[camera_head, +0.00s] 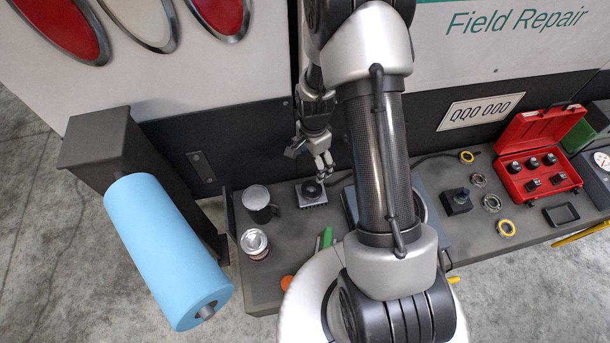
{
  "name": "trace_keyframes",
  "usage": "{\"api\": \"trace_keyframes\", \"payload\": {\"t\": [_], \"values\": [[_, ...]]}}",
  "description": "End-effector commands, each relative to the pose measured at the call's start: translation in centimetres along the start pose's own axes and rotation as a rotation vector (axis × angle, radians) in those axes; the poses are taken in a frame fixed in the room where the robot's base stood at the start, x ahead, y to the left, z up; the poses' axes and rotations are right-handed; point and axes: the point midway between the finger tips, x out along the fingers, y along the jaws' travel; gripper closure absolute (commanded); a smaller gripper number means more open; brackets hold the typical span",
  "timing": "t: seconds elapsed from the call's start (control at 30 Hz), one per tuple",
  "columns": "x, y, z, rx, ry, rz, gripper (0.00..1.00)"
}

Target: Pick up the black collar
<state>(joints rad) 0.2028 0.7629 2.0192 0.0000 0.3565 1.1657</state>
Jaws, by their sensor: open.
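A small black ring-shaped part (312,188), which looks like the black collar, sits on a grey finned block (313,201) on the bench, left of my arm. My gripper (323,172) points down just above and slightly right of it. Its fingers look open, with nothing visible between them. The fingertips are small in this view, so I cannot tell whether they touch the black part.
A dark mug (261,211) and a jar (255,245) stand left of the block. A blue roll (165,250) is further left. A red case (541,160) with black sockets and several rings lie right. My arm hides the bench's middle.

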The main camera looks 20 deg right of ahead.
Motion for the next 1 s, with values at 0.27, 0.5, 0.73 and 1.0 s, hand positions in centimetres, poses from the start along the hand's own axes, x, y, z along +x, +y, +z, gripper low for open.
{"api": "trace_keyframes", "payload": {"t": [0.27,0.5,0.73,1.0], "values": [[4.9,0.2,0.0,0.012,-0.003,0.007,0.17],[10.0,0.1,-0.1,0.01,-0.002,0.005,0.17],[12.5,0.0,-0.1,0.01,-0.001,0.003,0.17],[14.4,-0.3,-0.5,0.01,-0.002,0.004,0.17]]}}
